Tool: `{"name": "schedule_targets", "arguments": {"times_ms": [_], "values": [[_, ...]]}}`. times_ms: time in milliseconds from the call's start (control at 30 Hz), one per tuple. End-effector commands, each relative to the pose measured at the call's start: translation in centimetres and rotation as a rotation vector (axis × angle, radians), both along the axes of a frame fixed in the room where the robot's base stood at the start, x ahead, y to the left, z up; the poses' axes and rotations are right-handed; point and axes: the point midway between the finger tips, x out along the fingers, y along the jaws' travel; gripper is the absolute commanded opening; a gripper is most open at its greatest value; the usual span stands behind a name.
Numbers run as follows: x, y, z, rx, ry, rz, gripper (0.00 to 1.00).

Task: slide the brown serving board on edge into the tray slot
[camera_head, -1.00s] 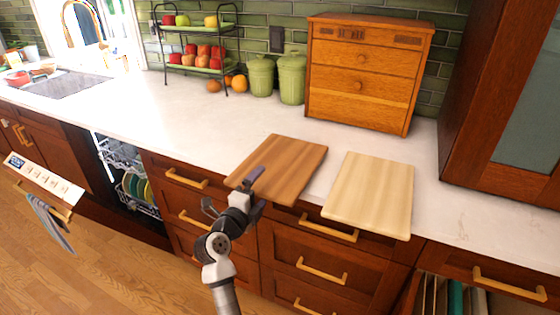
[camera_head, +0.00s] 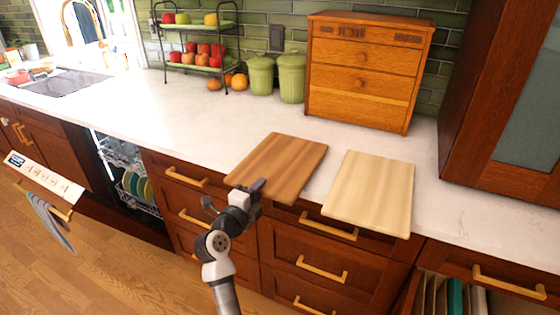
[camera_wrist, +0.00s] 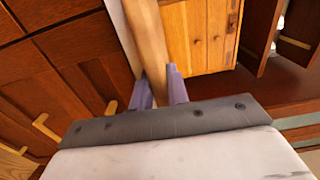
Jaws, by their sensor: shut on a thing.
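My gripper (camera_head: 256,187) is at that front edge and is shut on the board. In the wrist view the board (camera_wrist: 150,45) shows edge-on between the two purple fingers of my gripper (camera_wrist: 160,88). The lower finger is mostly hidden in the head view. The tray slot (camera_head: 446,297) appears to be in the open cabinet at the lower right, with upright dividers or boards inside; it is cut off by the picture edge.
A pale board (camera_head: 372,192) lies just right of the brown one. A wooden drawer chest (camera_head: 362,75) and green canisters (camera_head: 291,78) stand behind. Drawer handles (camera_head: 329,227) stick out below the counter. The dishwasher (camera_head: 125,170) is open at the left. The counter left of the board is clear.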

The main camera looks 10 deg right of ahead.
Motion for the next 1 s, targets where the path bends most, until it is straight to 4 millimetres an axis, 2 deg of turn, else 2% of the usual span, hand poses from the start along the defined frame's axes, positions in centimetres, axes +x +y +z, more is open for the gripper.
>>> {"name": "schedule_targets", "arguments": {"times_ms": [267,1000], "values": [[0.0,0.0,0.0,0.0,0.0,0.0,0.0],[0.0,0.0,1.6,-0.002,-0.003,0.001,0.0]]}}
